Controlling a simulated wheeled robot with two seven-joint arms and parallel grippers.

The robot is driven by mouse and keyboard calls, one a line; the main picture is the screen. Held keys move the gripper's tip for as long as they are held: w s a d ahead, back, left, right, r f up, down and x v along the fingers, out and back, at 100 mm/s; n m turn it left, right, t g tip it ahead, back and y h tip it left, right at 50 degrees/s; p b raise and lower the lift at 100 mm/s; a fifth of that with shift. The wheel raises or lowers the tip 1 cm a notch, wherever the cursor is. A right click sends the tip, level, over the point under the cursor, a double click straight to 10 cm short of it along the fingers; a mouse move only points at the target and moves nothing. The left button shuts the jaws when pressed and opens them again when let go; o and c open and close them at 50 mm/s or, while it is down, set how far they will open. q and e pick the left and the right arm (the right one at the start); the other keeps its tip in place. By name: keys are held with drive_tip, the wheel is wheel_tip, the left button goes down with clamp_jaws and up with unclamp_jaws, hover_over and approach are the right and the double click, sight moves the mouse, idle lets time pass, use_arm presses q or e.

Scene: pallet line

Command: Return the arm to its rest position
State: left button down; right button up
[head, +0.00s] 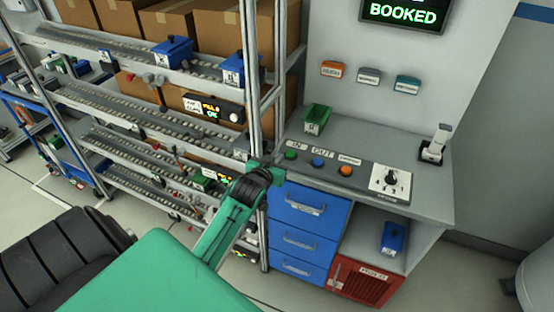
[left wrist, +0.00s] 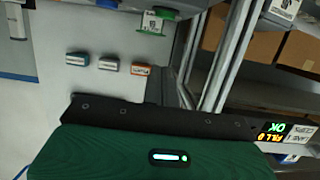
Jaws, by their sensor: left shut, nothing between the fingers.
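My left arm, green with black joints, reaches in from the bottom of the head view. My left gripper (head: 268,172) is at its far end, small and dark, in front of the shelf post and beside the left end of the control panel (head: 345,172). It is shut and holds nothing that I can see. In the left wrist view the green housing with a black edge fills the lower part, and the fingertips cannot be made out there. My right gripper is not in view.
A flow rack (head: 150,105) with blue bins and cardboard boxes stands at the left. A grey bench (head: 420,197) holds a green bin (head: 316,118) and a scanner in its stand (head: 436,145). Floor shows at lower right.

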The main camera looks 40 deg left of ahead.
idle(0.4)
use_arm(q)
drive_tip(key=s+d+f+m+g+h, duration=0.1)
drive_tip(key=s+d+f+g, duration=0.2)
drive_tip(key=f, duration=1)
drive_tip(key=s+d+f+m+g+h, duration=0.15)
drive_tip(key=s+f, duration=0.45)
drive_tip(key=f, duration=0.6)
drive_tip(key=s+d+f+g, duration=0.2)
drive_tip(key=s+d+f, duration=0.15)
drive_tip(key=f, duration=0.95)
drive_tip(key=s+d+f+m+g, duration=0.1)
drive_tip(key=s+d+f+g, duration=0.1)
drive_tip(key=s+f, duration=0.5)
drive_tip(key=s+d+f+g, duration=0.2)
drive_tip(key=s+f, duration=0.5)
drive_tip(key=s, duration=1.2)
drive_tip(key=s+d+f+m+g, duration=0.1)
drive_tip(key=s+d+f+g, duration=0.1)
drive_tip(key=s+f, duration=0.5)
drive_tip(key=s+g+h, duration=0.1)
drive_tip(key=s, duration=0.5)
drive_tip(key=shift+d+m, duration=0.15)
drive_tip(key=shift+m, duration=0.2)
